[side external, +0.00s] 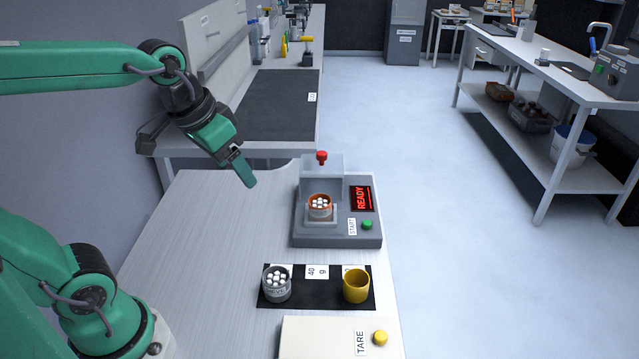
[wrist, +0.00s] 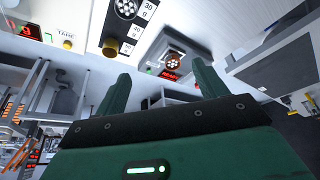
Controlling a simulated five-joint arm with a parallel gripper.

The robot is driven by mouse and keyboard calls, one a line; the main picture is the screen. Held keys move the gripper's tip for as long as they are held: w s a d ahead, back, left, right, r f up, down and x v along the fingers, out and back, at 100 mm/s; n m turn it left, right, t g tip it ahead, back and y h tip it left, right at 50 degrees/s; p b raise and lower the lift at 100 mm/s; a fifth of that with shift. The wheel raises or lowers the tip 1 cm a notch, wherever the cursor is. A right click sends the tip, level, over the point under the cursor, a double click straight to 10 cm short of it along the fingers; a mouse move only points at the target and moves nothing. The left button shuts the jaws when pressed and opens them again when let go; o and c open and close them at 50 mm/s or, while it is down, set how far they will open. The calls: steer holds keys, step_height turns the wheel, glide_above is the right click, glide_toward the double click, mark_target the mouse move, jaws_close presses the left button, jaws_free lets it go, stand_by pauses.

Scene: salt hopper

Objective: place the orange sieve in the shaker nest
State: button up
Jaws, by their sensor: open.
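The orange sieve (side external: 320,207), holding several white pieces, sits upright in the nest of the grey shaker (side external: 309,236). It also shows in the wrist view (wrist: 173,58). The shaker's display (side external: 361,198) reads READY in red. My gripper (side external: 247,179) is raised to the left of the shaker, apart from the sieve. In the wrist view my gripper (wrist: 163,73) has its two green fingers spread wide with nothing between them.
A black mat (side external: 317,297) in front of the shaker bears a grey sieve (side external: 277,286) with white pieces and a yellow cup (side external: 356,287). A pale box (side external: 315,338) with a yellow TARE button (side external: 380,338) stands nearer. The table (side external: 215,235) left of the shaker is clear.

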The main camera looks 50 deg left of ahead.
steer(key=shift+t, duration=0.5)
steer(key=shift+s+d+f, duration=0.1)
steer(key=shift+s+f, duration=0.25)
steer(key=shift+s, duration=0.5)
steer(key=shift+s+a+f, duration=0.1)
steer(key=shift+s+f, duration=0.2)
steer(key=shift+s, duration=0.5)
steer(key=shift+s+d+f, duration=0.1)
steer(key=shift+s+f, duration=0.25)
steer(key=shift+s, duration=0.5)
steer(key=shift+c, duration=0.4)
